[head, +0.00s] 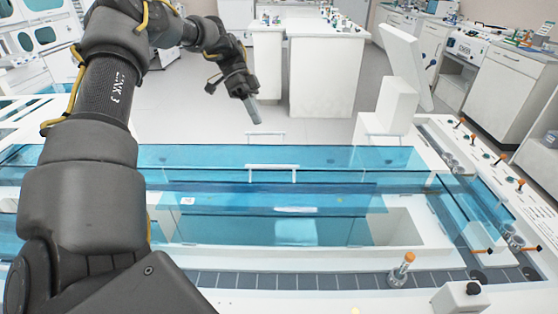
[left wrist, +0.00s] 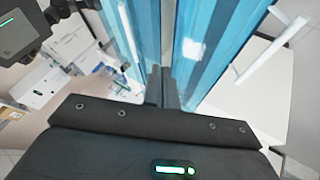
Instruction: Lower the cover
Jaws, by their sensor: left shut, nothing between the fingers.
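The cover is made of see-through blue panels (head: 350,157) over the long white track machine, with white bar handles, one at the middle (head: 272,167) and one at the far edge (head: 266,133). How far it is raised is hard to tell. My left gripper (head: 256,118) is shut and empty, pointing down just beyond the far handle and apart from it. In the left wrist view, its shut fingers (left wrist: 163,88) show beside the blue panels (left wrist: 215,40), with a white bar handle (left wrist: 270,50) to their right. My right gripper is not seen.
An orange-capped tube (head: 402,270) stands on the dark segmented track (head: 300,281) at the front. Orange-tipped levers (head: 490,157) line the right side. A white raised part (head: 385,105) stands at the back right. Open floor and a white bench (head: 325,75) lie beyond.

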